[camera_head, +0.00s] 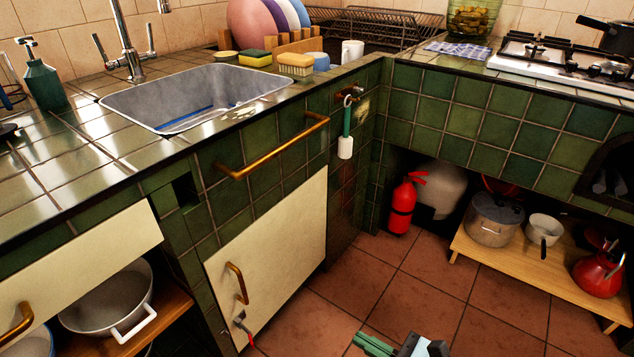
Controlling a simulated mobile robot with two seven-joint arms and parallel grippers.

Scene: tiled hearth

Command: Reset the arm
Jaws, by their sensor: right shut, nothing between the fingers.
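My right gripper (408,346) shows only in part at the bottom edge of the head view, right of centre. It is shut and empty, above the terracotta floor (390,285). Its lower part is cut off by the frame. It appears apart from the cabinets. My left gripper is not in view.
A green-tiled counter with a metal sink (190,95) runs along the left. A cream cabinet door (285,255) and a brass rail (270,150) face the floor. A red fire extinguisher (402,205) and a low wooden shelf (520,270) with a lidded pot (494,222) stand ahead.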

